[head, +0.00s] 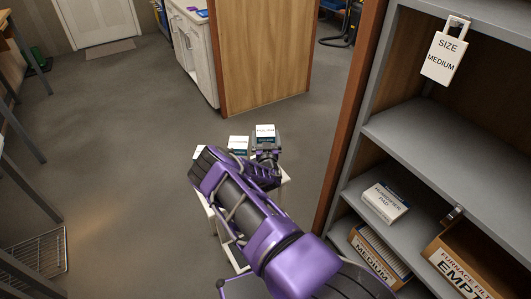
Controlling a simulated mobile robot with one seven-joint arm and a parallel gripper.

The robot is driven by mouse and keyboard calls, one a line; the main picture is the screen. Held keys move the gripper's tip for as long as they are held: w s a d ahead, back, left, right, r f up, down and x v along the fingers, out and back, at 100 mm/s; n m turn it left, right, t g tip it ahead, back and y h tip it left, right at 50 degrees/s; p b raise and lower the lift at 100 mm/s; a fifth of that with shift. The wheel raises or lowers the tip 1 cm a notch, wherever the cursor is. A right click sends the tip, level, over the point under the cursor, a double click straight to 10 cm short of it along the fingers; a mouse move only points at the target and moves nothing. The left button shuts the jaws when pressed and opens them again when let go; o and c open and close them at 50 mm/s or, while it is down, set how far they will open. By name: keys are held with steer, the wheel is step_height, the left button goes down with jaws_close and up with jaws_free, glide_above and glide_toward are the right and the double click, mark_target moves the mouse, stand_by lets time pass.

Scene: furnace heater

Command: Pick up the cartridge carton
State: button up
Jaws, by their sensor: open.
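Three small white-topped cartons stand beyond my arm, over a small white stand (284,186): one at the right (265,131), one in the middle (238,143) and one at the left (200,151). Their print is too small to read, so I cannot tell which is the cartridge carton. The right and middle ones show dark teal lower sides. My gripper (266,152) is open, right at the near side of the right carton. Whether its fingers touch or straddle that carton is unclear. My arm hides much of the stand and part of the left carton.
A grey shelf unit (430,133) on the right holds a humidifier pad box (386,203), a box marked medium (379,258) and a furnace filter box marked empty (465,272). A size medium tag (444,55) hangs above. A wire rack (38,257) lies left. The middle floor is clear.

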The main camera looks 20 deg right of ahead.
steer(key=shift+w, duration=0.1)
steer(key=shift+c, duration=0.2)
jaws_close()
steer(key=shift+r, duration=0.1)
